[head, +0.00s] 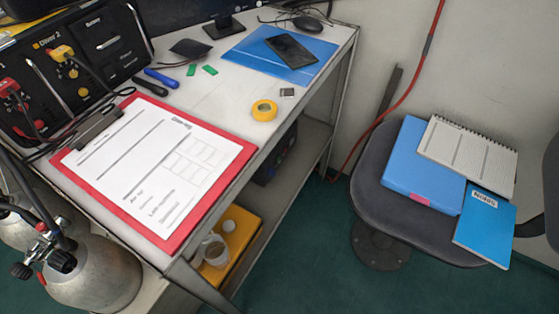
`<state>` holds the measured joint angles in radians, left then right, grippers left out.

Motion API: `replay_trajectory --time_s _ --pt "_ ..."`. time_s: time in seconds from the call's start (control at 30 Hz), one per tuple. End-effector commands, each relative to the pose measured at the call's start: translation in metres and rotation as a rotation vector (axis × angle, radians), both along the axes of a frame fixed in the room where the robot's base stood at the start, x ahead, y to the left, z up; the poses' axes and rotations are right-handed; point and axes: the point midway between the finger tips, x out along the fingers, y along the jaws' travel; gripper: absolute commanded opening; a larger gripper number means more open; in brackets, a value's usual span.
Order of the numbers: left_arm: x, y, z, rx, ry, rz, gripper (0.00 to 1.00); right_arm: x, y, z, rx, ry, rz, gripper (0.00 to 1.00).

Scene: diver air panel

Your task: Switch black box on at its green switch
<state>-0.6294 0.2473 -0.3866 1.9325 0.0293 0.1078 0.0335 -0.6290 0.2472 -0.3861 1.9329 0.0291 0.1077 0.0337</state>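A black panel case (70,65) marked "Diver 2" stands at the left end of the table, cut off by the picture's left edge. It has silver handles, a yellow fitting (62,53) and red fittings on hoses. A dark box (277,158) sits on the shelf under the table, mostly hidden by the tabletop and in shadow. I cannot tell which of these is the black box. No green switch can be made out on either. Neither of my grippers is in view.
A red clipboard (238,158) covers the table's front; tape (264,110), tools and a blue folder (240,52) lie behind. Gas cylinders (100,275) stand front left. Green floor between is clear.

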Motion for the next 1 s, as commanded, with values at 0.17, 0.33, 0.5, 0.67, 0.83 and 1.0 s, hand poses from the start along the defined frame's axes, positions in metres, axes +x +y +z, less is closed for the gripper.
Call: replay_trajectory --time_s 0.17,0.33,0.5,0.67,0.83,1.0 --pt "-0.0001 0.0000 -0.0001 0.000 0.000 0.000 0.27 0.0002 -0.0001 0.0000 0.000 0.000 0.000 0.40" --pt "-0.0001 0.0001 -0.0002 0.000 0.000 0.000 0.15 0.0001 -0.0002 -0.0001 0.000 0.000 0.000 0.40" --pt "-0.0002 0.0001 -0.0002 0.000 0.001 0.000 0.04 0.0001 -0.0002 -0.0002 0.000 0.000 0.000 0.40" --pt "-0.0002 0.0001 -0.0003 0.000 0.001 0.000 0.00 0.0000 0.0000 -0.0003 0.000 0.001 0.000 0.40" --pt "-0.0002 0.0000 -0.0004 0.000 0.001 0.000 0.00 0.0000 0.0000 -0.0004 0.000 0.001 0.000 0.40" --pt "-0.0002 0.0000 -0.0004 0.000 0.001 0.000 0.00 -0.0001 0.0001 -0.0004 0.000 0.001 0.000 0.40"
